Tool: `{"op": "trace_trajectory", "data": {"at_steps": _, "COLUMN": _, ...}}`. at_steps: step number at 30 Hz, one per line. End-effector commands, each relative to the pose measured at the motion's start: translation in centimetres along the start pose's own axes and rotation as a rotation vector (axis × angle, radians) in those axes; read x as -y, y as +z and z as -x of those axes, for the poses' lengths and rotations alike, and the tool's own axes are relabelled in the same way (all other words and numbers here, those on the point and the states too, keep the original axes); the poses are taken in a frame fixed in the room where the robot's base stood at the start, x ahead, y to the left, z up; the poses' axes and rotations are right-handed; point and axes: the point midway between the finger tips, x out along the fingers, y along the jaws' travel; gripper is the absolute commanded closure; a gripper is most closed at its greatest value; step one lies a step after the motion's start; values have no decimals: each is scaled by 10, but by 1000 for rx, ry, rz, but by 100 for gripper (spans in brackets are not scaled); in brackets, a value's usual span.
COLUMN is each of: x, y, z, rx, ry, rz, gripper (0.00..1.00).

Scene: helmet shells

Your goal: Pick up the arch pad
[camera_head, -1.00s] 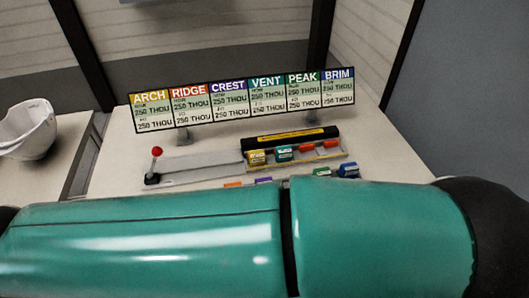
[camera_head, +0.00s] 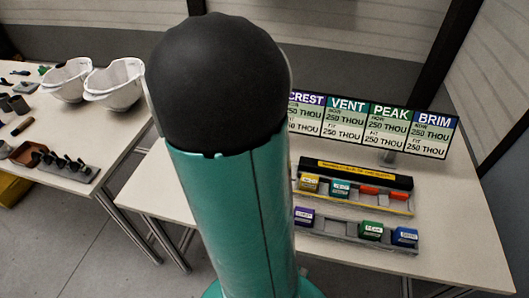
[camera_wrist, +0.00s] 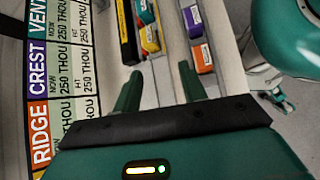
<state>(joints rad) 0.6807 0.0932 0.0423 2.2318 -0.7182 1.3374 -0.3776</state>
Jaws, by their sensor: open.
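The arch pad, a small yellow block (camera_head: 309,184), sits at the left end of the back row of pads on the rack in the head view. In the wrist view a yellow block (camera_wrist: 150,40) shows beyond my fingertips, beside the black bar. My gripper (camera_wrist: 160,70) is open, with its two green fingers apart and nothing between them. It is apart from the yellow block. The gripper is not visible in the head view, where my arm covers the middle.
A teal pad (camera_head: 340,188) sits right of the yellow one. A purple pad (camera_head: 304,216), a green pad (camera_head: 371,230) and a blue pad (camera_head: 404,236) are in the front row. The sign board (camera_head: 375,125) stands behind. White helmet shells (camera_head: 115,84) are on the left table.

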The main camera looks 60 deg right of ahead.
Motion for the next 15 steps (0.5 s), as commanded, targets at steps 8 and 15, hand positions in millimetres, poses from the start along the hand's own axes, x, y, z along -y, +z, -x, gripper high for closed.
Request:
{"op": "trace_trajectory", "data": {"at_steps": 8, "x": -46, "y": 22, "z": -90, "rx": 343, "ry": -107, "rz": 175, "gripper": 58}}
{"op": "trace_trajectory", "data": {"at_steps": 15, "x": -50, "y": 20, "z": -114, "rx": 407, "ry": -129, "rz": 220, "gripper": 58}}
